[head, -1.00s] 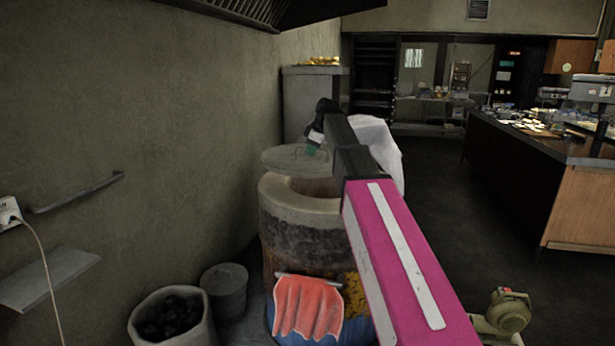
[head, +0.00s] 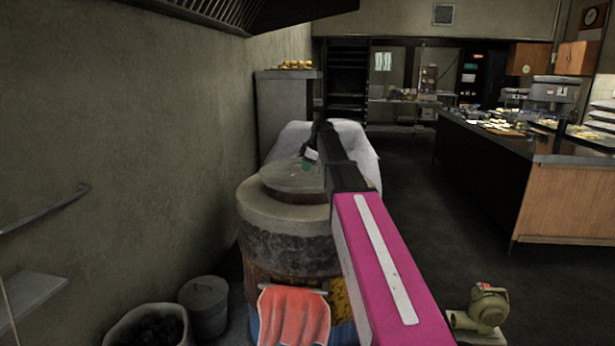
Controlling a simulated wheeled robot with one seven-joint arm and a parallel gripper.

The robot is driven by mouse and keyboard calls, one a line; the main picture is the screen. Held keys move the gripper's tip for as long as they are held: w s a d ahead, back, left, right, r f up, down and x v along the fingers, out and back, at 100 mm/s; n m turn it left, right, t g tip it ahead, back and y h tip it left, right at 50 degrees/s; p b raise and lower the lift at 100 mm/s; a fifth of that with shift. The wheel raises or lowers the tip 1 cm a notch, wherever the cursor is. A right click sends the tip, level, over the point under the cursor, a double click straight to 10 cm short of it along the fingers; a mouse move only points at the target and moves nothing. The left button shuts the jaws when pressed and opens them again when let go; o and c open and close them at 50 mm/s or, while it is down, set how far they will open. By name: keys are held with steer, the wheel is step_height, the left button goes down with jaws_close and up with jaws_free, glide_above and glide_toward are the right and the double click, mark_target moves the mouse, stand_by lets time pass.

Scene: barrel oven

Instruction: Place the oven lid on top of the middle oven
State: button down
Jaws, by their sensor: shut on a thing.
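The round grey oven lid (head: 285,180) is over the mouth of the barrel oven (head: 275,232) in front of me. It covers the opening; whether it rests on the rim or hovers just above it I cannot tell. My gripper (head: 309,163) is at the lid's top, shut on it; its fingertips and the lid's handle are small and partly hidden by my arm. My arm also hides the right side of the lid and oven. A red cloth (head: 293,316) hangs on the oven's front.
A bin of dark coal (head: 157,328) and a lidded grey bucket (head: 205,304) stand left of the oven by the wall. A white cloth-like shape (head: 357,152) is behind the oven. A green blower (head: 487,306) stands on the floor at right. Open floor lies right, before the long counter (head: 565,188).

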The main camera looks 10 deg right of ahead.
mark_target(308, 175)
steer(key=shift+w+d+f, duration=0.1)
steer(key=shift+d+f, duration=0.15)
steer(key=shift+f, duration=1.9)
steer(key=c, duration=1.2)
jaws_free()
steer(key=shift+f, duration=0.1)
steer(key=shift+o, duration=0.2)
steer(key=v, duration=1.2)
